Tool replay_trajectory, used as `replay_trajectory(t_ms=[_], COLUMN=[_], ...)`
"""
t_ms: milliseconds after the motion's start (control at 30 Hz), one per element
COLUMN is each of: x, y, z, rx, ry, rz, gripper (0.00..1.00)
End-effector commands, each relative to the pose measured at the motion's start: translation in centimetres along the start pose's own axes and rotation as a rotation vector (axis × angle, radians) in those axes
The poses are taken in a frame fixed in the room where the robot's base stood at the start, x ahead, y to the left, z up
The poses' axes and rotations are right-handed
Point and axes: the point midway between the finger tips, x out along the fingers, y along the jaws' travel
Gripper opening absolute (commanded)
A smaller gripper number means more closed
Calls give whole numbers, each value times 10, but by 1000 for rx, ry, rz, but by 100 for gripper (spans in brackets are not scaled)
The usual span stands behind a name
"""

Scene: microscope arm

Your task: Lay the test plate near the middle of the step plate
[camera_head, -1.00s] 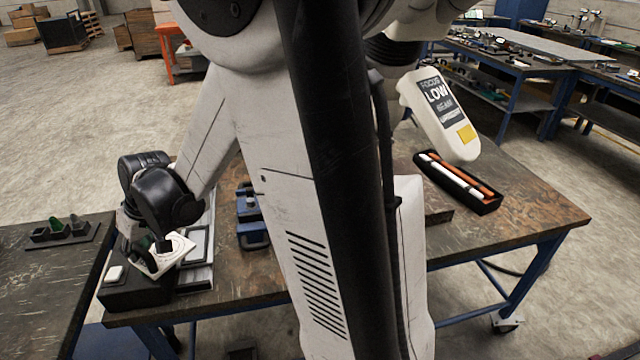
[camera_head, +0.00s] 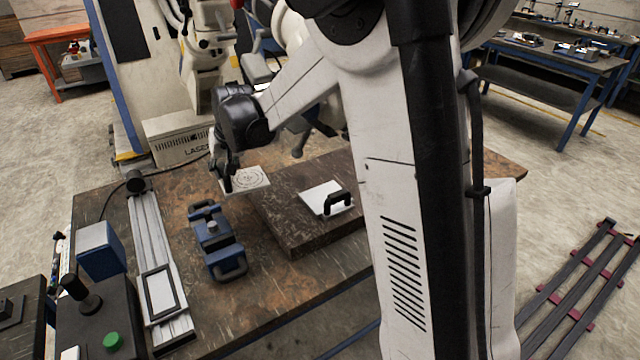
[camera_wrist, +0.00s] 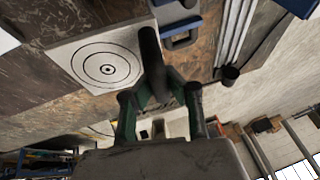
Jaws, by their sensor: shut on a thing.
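The test plate (camera_head: 247,179) is a white square plate with black concentric rings. My gripper (camera_head: 229,182) is shut on it at its left side in the head view. The plate is held above the table, beside the far left edge of the step plate (camera_head: 291,227), a dark, raised slab.
A white plate with a black handle (camera_head: 326,198) lies on the right part of the step plate. A blue device with handles (camera_head: 213,240) stands to the left. Further left is a metal rail with a framed plate (camera_head: 161,291). A white laser box (camera_head: 178,140) stands behind.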

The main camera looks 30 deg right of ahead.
Motion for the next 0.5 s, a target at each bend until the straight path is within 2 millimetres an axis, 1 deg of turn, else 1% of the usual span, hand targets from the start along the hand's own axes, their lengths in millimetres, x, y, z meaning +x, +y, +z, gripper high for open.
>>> replay_trajectory(t_ms=[33,167,300,500], x=[10,31,57,94], y=[0,5,10,18], z=[-13,-41,-73,-111], rx=[0,0,0,-1], ry=[1,0,0,-1], rz=[3,9,18,30], gripper=[0,0,0,0])
